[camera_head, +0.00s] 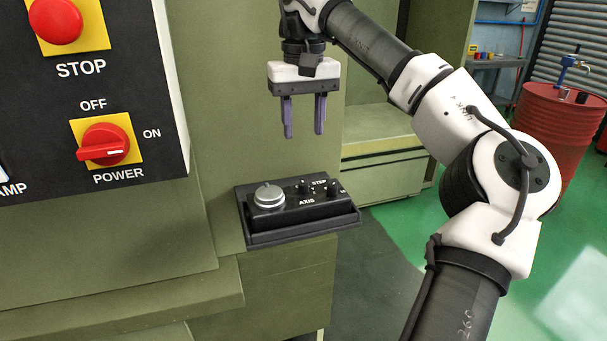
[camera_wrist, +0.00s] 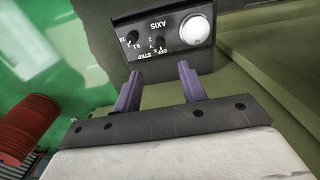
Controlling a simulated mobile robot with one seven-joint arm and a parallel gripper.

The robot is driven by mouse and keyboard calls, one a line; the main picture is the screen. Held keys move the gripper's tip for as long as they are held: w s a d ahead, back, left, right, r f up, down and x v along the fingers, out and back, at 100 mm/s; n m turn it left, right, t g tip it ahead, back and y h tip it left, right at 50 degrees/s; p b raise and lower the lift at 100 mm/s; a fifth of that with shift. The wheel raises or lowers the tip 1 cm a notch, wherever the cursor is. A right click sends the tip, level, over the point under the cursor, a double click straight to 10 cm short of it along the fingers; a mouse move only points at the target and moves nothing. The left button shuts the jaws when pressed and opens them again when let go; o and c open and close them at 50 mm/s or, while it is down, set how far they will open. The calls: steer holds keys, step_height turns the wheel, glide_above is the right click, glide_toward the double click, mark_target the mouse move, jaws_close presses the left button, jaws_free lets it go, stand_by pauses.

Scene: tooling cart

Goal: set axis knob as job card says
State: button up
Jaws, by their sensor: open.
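A dark control pendant box (camera_head: 283,212) lies on a dark tray on the green machine ledge. It carries a large silver handwheel (camera_head: 267,195) and two small black knobs. The knob nearer the wheel (camera_head: 304,187), with OFF and axis letters around it in the wrist view (camera_wrist: 161,43), appears to be the axis knob. The other is the step knob (camera_head: 334,188), also in the wrist view (camera_wrist: 132,37). The pointer settings are too small to read. My gripper (camera_head: 303,135) is open and empty above the box, fingers pointing down. No job card is recognisable.
A black panel with a red STOP button (camera_head: 56,20) and a red POWER switch (camera_head: 104,144) stands at the left. The green machine wall is behind the box. A red drum (camera_head: 560,120) stands far right. The space between my gripper and the box looks clear.

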mark_target(303, 184)
step_height(303, 184, down, 12)
steer(key=shift+p, duration=0.6)
jaws_close()
